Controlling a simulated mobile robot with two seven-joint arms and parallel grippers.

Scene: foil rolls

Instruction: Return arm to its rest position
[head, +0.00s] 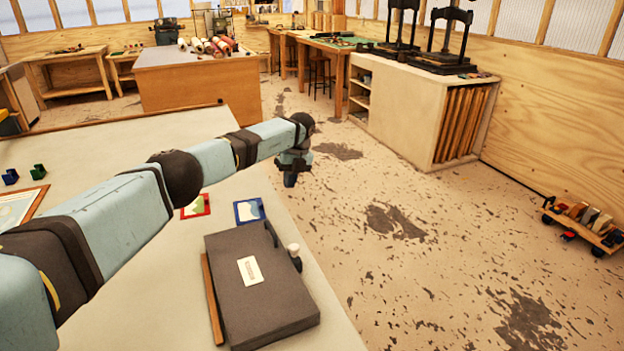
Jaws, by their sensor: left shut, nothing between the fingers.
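My left arm (110,215) reaches in from the left, stretched out over the near table. My left gripper (290,181) hangs downward at the arm's far end, beside the table's right edge with floor behind it. It looks shut and empty; its fingertips are small and dark. My right gripper is not in view. Several foil rolls (213,46) lie on the brown workbench farther back, well apart from the gripper.
A dark grey case (260,290) lies on the near table, with a red-edged card (196,207) and a blue card (249,211) behind it. A low cart (590,224) stands on the floor at right. Open floor (400,220) lies right of the table.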

